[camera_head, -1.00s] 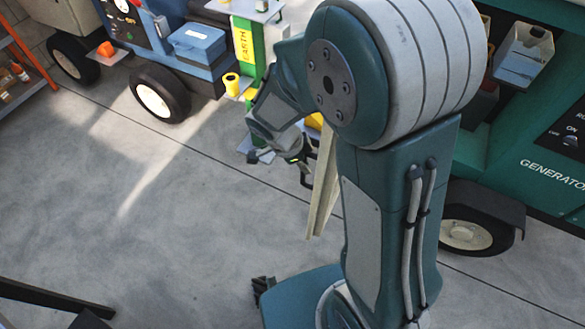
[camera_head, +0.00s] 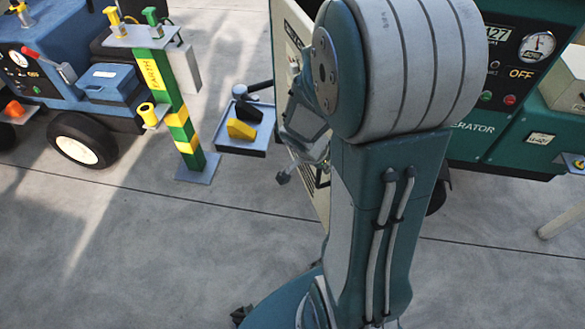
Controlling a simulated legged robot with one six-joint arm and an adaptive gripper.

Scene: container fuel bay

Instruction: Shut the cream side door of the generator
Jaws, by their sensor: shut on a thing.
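The teal generator (camera_head: 470,150) stands at the right, partly behind my arm. Its cream side door (camera_head: 322,208) stands open, out from the generator's left side; its lower part shows beside my arm, and much of it is hidden. My gripper (camera_head: 298,170) is at the door's left face, low in the middle of the view. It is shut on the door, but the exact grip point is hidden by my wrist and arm.
A green and yellow earth post (camera_head: 175,115) stands left of the door, with a small tray (camera_head: 240,150) holding black and yellow pieces beside it. A blue wheeled cart (camera_head: 95,95) is at the far left. The concrete floor in front is clear.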

